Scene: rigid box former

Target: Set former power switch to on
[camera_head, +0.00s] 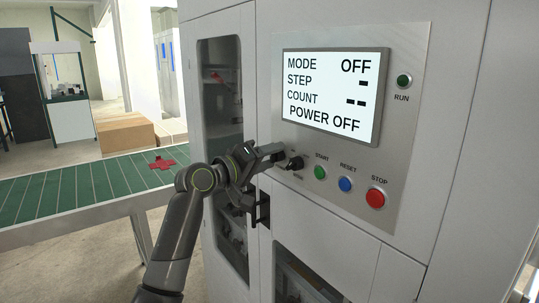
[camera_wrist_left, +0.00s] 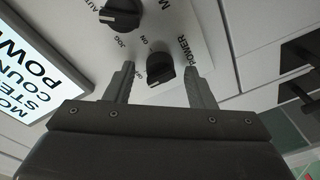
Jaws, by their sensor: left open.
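The power switch is a small black rotary knob (camera_wrist_left: 160,68) on the light grey panel, under the word POWER in the left wrist view. My left gripper (camera_wrist_left: 159,76) is open, with one finger on each side of this knob and visible gaps. Whether the fingertips reach down around it is hard to tell. My left gripper (camera_head: 275,155) also shows in the head view at the panel's lower left, where it hides the power switch. The former's screen (camera_head: 335,92) reads MODE OFF and POWER OFF. My right gripper is out of view.
A larger black knob (camera_wrist_left: 122,14) marked AUTO and JOG sits close to the power switch. Green START (camera_head: 320,172), blue RESET (camera_head: 345,184) and red STOP (camera_head: 375,198) buttons lie to the right. A black door handle (camera_head: 263,210) is below my gripper. A green conveyor (camera_head: 80,190) stands left.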

